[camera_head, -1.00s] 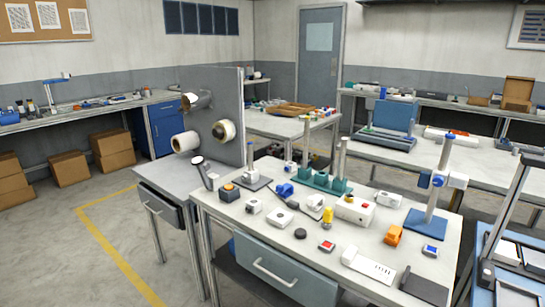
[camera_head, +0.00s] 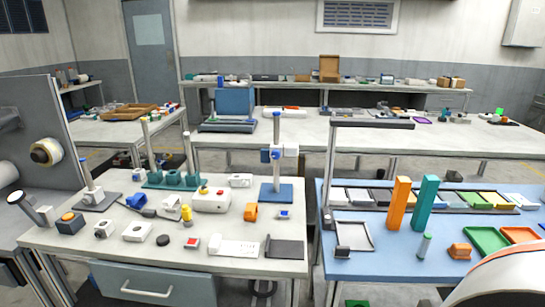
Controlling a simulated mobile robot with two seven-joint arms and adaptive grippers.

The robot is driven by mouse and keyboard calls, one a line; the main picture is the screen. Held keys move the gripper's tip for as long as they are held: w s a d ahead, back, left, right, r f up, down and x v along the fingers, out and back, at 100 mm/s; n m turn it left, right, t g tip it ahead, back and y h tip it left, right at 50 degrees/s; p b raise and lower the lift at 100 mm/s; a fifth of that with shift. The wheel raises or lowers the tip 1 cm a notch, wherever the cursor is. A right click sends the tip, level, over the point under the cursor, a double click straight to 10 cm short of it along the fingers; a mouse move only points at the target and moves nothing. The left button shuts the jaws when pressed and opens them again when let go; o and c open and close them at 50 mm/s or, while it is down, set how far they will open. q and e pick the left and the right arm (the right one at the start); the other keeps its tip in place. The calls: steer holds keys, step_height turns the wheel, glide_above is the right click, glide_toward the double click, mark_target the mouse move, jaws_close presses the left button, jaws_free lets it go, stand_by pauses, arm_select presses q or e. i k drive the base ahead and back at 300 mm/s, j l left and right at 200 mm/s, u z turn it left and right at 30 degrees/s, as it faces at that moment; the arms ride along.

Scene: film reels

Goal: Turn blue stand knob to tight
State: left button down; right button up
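A stand with a flat blue base (camera_head: 271,194) and an upright grey post (camera_head: 276,135) stands at the back right of the white-topped table. A white clamp block with blue parts (camera_head: 278,154) sits partway up the post. A small blue knob shows on the block's left side (camera_head: 265,155); its tightness cannot be told from here. Neither of my grippers is in view.
A blue table (camera_head: 390,262) at the right holds an orange block (camera_head: 398,203) and a green block (camera_head: 425,202). A gap separates the tables.

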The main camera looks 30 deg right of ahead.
mark_target(275, 154)
steer(key=j+z, duration=0.1)
steer(key=z, duration=0.4)
steer(key=i+j+z, duration=0.1)
steer(key=z, duration=0.4)
